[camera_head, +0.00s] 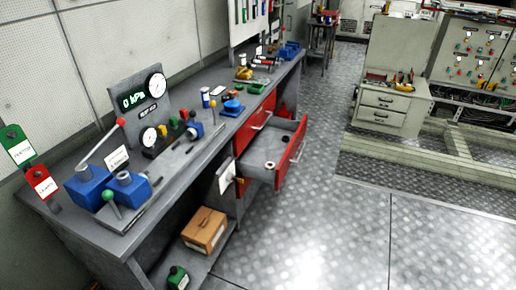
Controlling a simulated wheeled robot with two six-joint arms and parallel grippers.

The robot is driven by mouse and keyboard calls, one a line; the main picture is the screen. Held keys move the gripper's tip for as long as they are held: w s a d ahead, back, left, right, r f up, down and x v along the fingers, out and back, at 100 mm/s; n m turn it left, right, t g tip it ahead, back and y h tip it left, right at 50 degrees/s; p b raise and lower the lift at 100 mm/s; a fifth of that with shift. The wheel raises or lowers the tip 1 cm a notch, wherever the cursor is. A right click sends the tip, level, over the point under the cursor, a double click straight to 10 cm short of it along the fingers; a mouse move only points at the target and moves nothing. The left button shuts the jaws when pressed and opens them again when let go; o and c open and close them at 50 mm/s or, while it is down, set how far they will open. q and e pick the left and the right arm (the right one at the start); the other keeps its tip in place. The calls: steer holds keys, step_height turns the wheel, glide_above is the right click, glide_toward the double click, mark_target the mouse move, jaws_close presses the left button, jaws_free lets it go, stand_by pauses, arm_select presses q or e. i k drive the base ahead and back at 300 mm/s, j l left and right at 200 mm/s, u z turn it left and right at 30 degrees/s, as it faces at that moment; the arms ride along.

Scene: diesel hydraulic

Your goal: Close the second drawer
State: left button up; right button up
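A pulled-out drawer (292,153) with a red front and a pale handle sticks out of the grey workbench (178,155) into the aisle. I cannot tell the full drawer order from here. Neither of my grippers is in view.
The bench top carries blue blocks with a lever, gauges (157,85) and tools. A cardboard box (204,231) stands on the lower shelf. Metal floor (320,225) in front of the drawer is clear. A grey cabinet (390,108) stands across the aisle.

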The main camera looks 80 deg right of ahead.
mark_target(267, 145)
steer(key=k+l+z, duration=0.2)
steer(key=z, duration=2.9)
steer(key=i+l, duration=0.2)
steer(key=i, duration=0.25)
steer(key=i+l+u, duration=0.1)
steer(key=i, duration=0.35)
steer(key=i+l, duration=0.3)
steer(key=i, duration=0.1)
